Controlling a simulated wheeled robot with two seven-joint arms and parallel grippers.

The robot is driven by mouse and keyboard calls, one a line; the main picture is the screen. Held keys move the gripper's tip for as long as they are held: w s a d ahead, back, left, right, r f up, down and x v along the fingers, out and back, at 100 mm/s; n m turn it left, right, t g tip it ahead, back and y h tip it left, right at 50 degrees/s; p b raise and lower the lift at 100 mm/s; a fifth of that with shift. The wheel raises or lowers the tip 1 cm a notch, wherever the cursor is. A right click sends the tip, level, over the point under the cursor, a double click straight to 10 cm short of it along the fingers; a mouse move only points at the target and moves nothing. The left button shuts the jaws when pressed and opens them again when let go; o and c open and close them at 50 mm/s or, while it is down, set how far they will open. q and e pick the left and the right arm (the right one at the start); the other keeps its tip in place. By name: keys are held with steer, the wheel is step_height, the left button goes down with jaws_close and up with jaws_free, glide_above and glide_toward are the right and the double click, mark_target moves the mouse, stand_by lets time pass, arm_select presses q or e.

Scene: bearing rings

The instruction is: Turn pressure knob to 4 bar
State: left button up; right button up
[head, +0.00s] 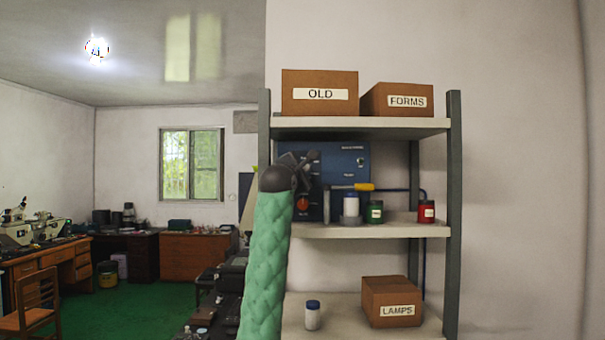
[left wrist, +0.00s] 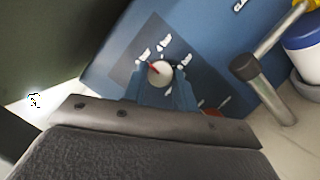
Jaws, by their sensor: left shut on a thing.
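The pressure knob (left wrist: 161,74) is a pale round dial with a red pointer on the blue panel (left wrist: 215,45), seen in the left wrist view. In the head view my left gripper (head: 312,157) is in front of the left part of the blue panel (head: 345,160) and hides the knob. My right gripper is not in view.
A yellow-handled valve (head: 364,187) on a pipe and a white jar with a blue lid (head: 351,204) are right of the gripper. Green (head: 375,212) and red (head: 426,211) jars stand on the same shelf (head: 400,230). A red knob (head: 302,203) is below the gripper.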

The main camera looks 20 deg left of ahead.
arm_select(q)
steer(key=shift+r+m+g+b, duration=0.1)
steer(key=shift+m+g+b, duration=0.6)
steer(key=shift+m, duration=1.05)
steer(key=shift+f+m+g+b, duration=0.1)
steer(key=shift+m+g+b, duration=0.6)
steer(key=shift+m, duration=1.1)
steer(key=shift+r+m+g+b, duration=0.1)
steer(key=shift+m+g+b, duration=0.3)
steer(key=shift+m+b, duration=0.95)
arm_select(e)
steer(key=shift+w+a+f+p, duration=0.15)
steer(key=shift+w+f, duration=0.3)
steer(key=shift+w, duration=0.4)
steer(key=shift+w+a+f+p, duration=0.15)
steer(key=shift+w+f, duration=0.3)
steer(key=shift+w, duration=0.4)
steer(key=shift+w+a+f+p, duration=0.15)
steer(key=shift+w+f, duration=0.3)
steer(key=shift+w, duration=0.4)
arm_select(q)
steer(key=shift+m, duration=0.4)
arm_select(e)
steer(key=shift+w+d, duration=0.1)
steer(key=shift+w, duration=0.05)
